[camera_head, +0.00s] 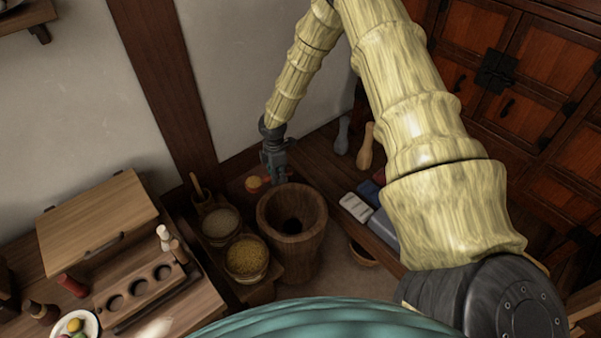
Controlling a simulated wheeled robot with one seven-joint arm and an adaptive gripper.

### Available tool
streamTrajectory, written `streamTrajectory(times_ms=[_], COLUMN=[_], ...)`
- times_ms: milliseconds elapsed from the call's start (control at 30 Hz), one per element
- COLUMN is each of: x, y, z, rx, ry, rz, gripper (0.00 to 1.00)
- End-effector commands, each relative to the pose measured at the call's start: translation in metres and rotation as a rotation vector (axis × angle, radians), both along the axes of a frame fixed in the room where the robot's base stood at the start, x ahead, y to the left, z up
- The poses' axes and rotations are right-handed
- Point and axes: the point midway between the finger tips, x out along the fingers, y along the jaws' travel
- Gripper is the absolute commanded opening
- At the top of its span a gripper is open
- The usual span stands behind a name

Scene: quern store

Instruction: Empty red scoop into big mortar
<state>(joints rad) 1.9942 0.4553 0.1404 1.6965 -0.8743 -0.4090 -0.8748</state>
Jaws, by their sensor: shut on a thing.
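The big mortar (309,232) is a tall dark wooden vessel standing upright in the middle of the view, its round mouth open upward and dark inside. My gripper (277,174) is just beyond the mortar's far left rim, pointing down. It is shut on the red scoop (243,185), which shows as a small reddish shape to the left of the fingers. A yellow-orange patch lies in the scoop and looks like its contents. The scoop is beside the mortar's mouth, not over it. The handle between the fingers is too small and dark to make out.
A bowl of pale grain (221,239) and a bowl of yellow grain (248,278) stand left of the mortar. A wooden stand with holes (140,291) is at lower left. Grey blocks (356,206) and bottle-shaped pieces (365,150) sit on the shelf at right.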

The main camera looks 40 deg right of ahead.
Motion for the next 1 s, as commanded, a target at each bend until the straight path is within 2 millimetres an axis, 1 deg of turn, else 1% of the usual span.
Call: streamTrajectory(times_ms=[33,200,300,400,567,1000], x=[0.000,0.000,-0.001,-0.002,-0.003,-0.003], y=[-0.016,-0.062,-0.081,-0.093,-0.100,-0.100], z=[-0.010,-0.030,-0.038,-0.042,-0.046,-0.068], rx=[0.002,0.002,0.002,0.002,0.002,0.002], ry=[0.000,-0.001,-0.001,-0.002,-0.001,0.000], rz=[0.044,0.213,0.283,0.330,0.361,0.361], gripper=[0.00,0.00,0.00,0.00,0.00,0.00])
